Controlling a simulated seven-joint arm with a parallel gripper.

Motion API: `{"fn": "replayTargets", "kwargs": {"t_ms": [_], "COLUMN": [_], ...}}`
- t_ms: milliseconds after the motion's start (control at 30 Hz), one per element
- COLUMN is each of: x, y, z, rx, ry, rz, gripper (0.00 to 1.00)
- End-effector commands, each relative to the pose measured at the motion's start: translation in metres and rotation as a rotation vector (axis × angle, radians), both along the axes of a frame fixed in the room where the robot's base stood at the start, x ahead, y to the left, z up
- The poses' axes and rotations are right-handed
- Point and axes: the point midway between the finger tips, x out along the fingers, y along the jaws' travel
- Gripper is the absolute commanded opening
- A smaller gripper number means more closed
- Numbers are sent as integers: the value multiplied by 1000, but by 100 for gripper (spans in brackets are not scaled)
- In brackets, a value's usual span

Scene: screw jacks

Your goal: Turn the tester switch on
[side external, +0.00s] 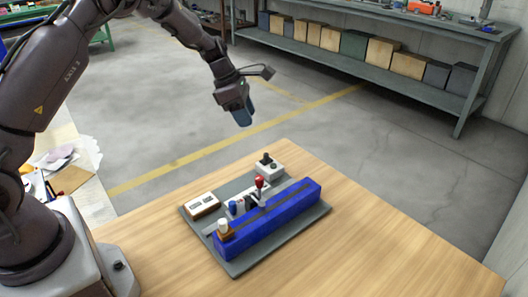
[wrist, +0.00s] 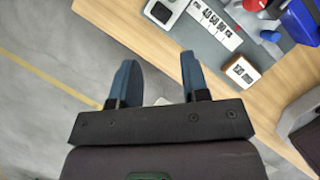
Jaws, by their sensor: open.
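The tester sits on a grey plate (side external: 238,266) on the wooden table, with a long blue block (side external: 270,219) along it. A white box (side external: 269,170) with a black knob on top stands at its far end.
A white strip with dark digits (wrist: 214,24) lies on the plate. The wooden table (side external: 400,235) is clear to the right. A shelf with boxes is far behind.

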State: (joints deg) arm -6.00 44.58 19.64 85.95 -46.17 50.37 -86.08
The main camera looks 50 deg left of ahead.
Motion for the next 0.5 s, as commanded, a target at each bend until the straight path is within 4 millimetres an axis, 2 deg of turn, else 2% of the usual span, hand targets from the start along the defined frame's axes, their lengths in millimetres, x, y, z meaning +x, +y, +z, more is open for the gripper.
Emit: {"fn": "replayTargets", "kwargs": {"t_ms": [500], "x": [25], "y": [-27], "z": [-90], "rx": [1], "ry": [2], "rz": [-6], "gripper": [42]}}
